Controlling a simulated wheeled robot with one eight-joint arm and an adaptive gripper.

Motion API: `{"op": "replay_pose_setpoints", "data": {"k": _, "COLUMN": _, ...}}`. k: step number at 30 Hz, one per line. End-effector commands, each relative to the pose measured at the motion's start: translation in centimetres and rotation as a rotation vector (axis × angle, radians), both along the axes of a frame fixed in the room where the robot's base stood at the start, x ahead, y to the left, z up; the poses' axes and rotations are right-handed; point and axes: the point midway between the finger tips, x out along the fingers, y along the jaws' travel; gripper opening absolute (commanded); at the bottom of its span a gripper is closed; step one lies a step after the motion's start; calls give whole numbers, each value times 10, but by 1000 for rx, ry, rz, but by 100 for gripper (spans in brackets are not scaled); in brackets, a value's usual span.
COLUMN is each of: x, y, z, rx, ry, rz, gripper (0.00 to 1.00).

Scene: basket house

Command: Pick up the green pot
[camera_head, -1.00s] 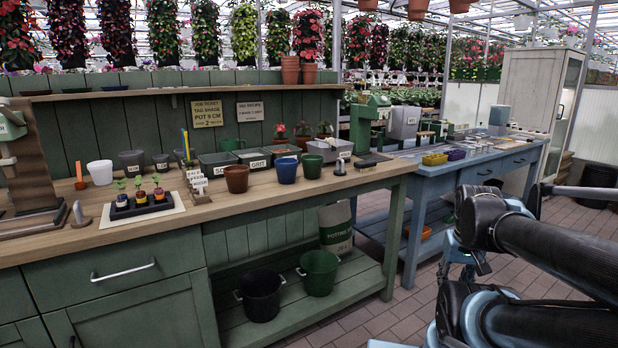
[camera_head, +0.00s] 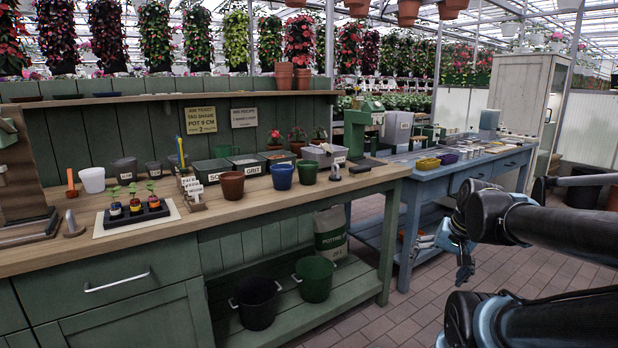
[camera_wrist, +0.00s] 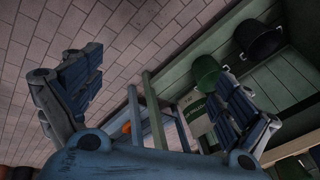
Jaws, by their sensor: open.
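A small green pot (camera_head: 307,172) stands upright on the wooden top of the green bench (camera_head: 330,186), just right of a blue pot (camera_head: 282,176). A larger green bucket (camera_head: 314,279) with handles stands on the bench's lower shelf; it also shows in the wrist view (camera_wrist: 206,70), partly behind one finger. My gripper (camera_head: 464,268) is right of the bench, in front of the blue table, lower than the bench top and well apart from both green vessels. In the wrist view my gripper (camera_wrist: 160,98) has its fingers wide apart with nothing between them. The small green pot is not identifiable there.
A brown pot (camera_head: 232,185) and signs stand left of the blue pot. A seedling tray (camera_head: 137,211) sits farther left. A black bucket (camera_head: 258,302) is beside the green bucket. The blue table (camera_head: 430,175) stands to the right. The paved floor (camera_head: 420,320) before it is clear.

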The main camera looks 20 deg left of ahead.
Motion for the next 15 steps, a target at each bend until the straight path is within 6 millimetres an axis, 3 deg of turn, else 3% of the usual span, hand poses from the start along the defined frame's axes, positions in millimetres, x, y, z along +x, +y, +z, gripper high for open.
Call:
{"op": "replay_pose_setpoints", "data": {"k": 3, "x": 33, "y": 37, "z": 18, "rx": 165, "ry": -10, "rz": -98, "gripper": 98}}
{"op": "replay_pose_setpoints", "data": {"k": 15, "x": 129, "y": 153, "z": 81, "rx": 738, "ry": 116, "rz": -445, "gripper": 98}}
